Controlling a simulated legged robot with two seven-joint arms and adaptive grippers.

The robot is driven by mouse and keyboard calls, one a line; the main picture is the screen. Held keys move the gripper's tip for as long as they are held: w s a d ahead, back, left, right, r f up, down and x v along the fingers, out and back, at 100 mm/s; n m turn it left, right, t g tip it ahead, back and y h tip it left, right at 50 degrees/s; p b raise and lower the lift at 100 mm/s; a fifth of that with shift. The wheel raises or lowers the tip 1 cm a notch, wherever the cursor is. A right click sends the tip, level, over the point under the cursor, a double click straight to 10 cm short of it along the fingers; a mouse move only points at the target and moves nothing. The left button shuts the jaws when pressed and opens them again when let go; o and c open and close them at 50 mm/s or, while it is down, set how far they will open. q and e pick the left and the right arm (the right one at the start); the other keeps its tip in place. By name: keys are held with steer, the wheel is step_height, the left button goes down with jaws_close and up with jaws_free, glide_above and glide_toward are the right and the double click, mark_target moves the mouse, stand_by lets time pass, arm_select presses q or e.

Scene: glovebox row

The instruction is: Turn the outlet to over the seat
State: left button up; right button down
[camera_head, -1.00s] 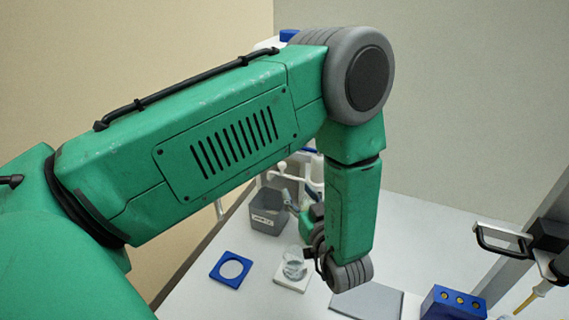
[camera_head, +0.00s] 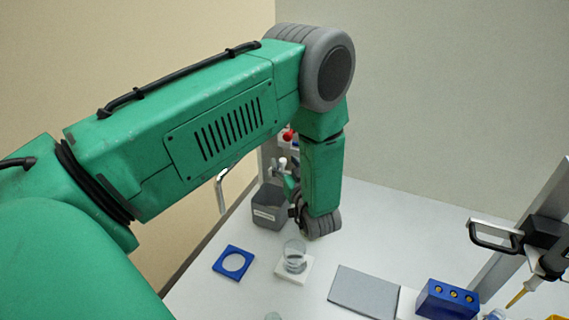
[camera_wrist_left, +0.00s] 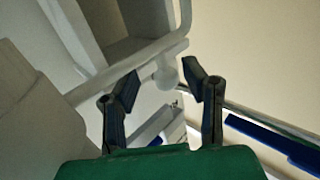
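A white bent pipe (camera_head: 221,192), which looks like the outlet, hangs down beside the bench's left edge in the head view; my arm hides its upper part. A blue square plate with a round hole (camera_head: 233,262), perhaps the seat, lies empty on the bench, apart from the pipe. My left gripper (camera_wrist_left: 161,79) is open in the wrist view. A white rounded knob (camera_wrist_left: 166,72) and a bent white tube (camera_wrist_left: 118,66) show between and beyond its fingers; contact cannot be told. In the head view my wrist mostly hides this gripper. My right gripper is out of view.
A grey bin (camera_head: 268,208) stands close left of my wrist. A clear beaker (camera_head: 294,255) stands on a white pad (camera_head: 283,273). A grey flat panel (camera_head: 365,291) and a blue block (camera_head: 447,298) lie to the right.

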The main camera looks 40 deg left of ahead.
arm_select(q)
steer(key=shift+d+r, duration=0.15)
jaws_close()
steer(key=shift+s+a, duration=0.15)
steer(key=shift+a, duration=0.35)
steer(key=shift+a+f, duration=0.25)
steer(key=shift+f, duration=0.1)
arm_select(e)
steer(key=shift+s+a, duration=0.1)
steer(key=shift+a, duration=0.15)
arm_select(q)
steer(key=shift+d, duration=0.15)
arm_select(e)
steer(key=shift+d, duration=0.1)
arm_select(q)
steer(key=shift+f, duration=0.1)
